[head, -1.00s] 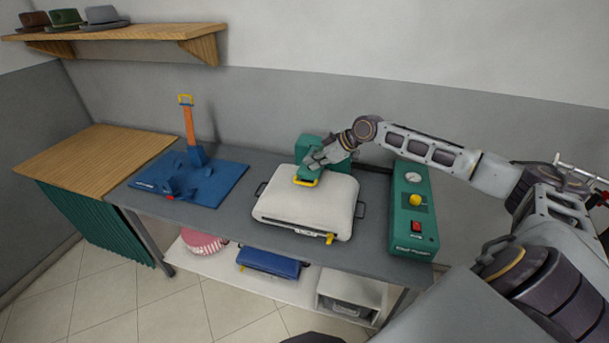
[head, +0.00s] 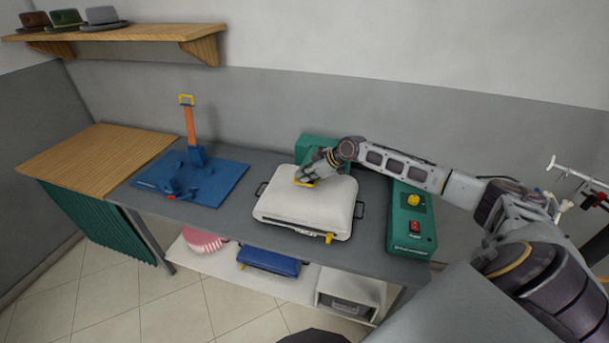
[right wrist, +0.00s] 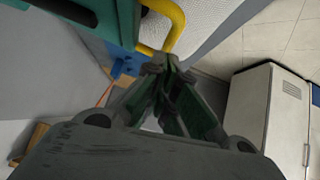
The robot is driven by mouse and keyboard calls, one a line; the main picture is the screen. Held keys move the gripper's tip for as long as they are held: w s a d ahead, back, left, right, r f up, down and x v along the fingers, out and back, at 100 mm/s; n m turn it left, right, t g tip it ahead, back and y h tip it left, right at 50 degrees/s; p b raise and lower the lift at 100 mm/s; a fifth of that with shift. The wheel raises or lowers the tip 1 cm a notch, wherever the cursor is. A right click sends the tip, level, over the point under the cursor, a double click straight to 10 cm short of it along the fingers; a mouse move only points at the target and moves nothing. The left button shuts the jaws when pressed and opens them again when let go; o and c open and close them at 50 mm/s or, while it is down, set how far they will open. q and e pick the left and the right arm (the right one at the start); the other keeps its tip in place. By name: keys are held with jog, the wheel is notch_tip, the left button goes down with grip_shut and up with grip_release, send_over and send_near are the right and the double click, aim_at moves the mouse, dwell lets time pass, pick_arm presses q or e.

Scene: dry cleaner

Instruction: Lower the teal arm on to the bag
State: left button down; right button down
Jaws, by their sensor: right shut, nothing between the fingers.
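The white bag (head: 312,211) lies flat on the grey bench, its yellow zip pull at the front edge. The teal arm (head: 318,145) stands at the bag's back edge, partly hidden by my right gripper. A yellow handle (head: 303,183) shows low over the bag's back part, just under my gripper; I cannot tell whether it touches the bag. My right gripper (head: 308,175) is at the handle, shut and empty. In the right wrist view its fingertips (right wrist: 163,68) are together beside the yellow handle (right wrist: 178,24), with the teal part (right wrist: 85,18) at upper left. My left gripper is out of view.
A teal control box (head: 411,215) with a yellow knob stands right of the bag. A blue base (head: 218,188) with an orange upright lever (head: 189,124) stands to the left. A wooden top (head: 90,155) adjoins the bench. A white shelf (head: 205,262) lies below.

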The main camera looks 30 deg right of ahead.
jog(key=shift+f, duration=0.3)
jog(key=shift+f, duration=0.15)
jog(key=shift+s+a+f+b, duration=0.15)
jog(key=shift+f+b, duration=0.3)
jog(key=shift+f, duration=0.45)
jog(key=shift+s+a+f+b, duration=0.1)
jog(key=shift+f+b, duration=0.35)
jog(key=shift+f, duration=0.4)
jog(key=shift+r, duration=0.1)
